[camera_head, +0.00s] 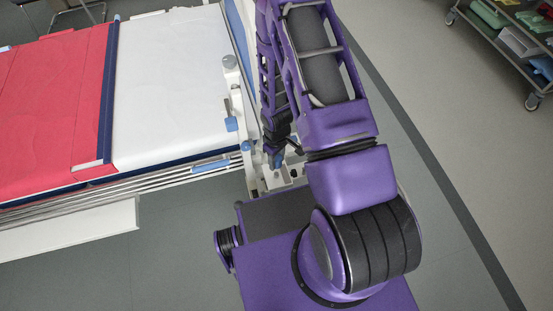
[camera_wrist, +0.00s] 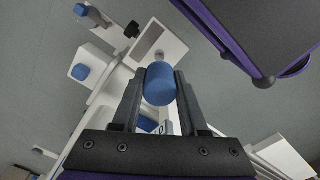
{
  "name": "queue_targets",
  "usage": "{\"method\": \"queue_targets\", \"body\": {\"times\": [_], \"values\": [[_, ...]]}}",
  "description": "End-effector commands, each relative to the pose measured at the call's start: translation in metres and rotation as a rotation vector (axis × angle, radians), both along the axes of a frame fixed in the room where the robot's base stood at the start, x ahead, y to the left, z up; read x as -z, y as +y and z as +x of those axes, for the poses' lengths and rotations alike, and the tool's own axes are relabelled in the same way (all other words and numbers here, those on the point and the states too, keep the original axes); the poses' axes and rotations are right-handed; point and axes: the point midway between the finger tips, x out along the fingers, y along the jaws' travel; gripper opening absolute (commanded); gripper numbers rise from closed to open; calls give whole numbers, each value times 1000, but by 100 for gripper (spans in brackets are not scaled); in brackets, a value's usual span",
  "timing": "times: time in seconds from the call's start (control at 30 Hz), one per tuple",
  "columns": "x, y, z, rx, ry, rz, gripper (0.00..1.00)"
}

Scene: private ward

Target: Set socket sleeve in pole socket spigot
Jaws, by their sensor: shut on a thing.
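My gripper (camera_wrist: 161,98) is shut on a blue cylinder, which I take to be the socket sleeve (camera_wrist: 161,84). The sleeve sits between the fingertips. In the head view the gripper (camera_head: 277,150) hangs by the bed's corner, and the blue sleeve (camera_head: 276,161) shows small at its tip. Just past the sleeve in the wrist view, a pale rounded peg, probably the pole socket spigot (camera_wrist: 158,55), stands on a white bracket (camera_wrist: 157,44). The sleeve hides part of the peg. I cannot tell whether they touch.
The bed (camera_head: 165,85) with a white sheet and red cover (camera_head: 50,100) stands at left. Its corner post (camera_head: 230,64) and blue-tipped rail (camera_head: 210,166) are close to my arm. A dark knob (camera_wrist: 132,29) is near the bracket. A cart (camera_head: 510,45) stands far right.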

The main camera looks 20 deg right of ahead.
Motion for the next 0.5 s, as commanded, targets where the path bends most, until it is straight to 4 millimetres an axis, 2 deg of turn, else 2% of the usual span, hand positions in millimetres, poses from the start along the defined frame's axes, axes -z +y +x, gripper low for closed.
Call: {"method": "queue_targets", "body": {"times": [0.5], "values": [[48, 0, 0, 0, 0, 0, 0]]}}
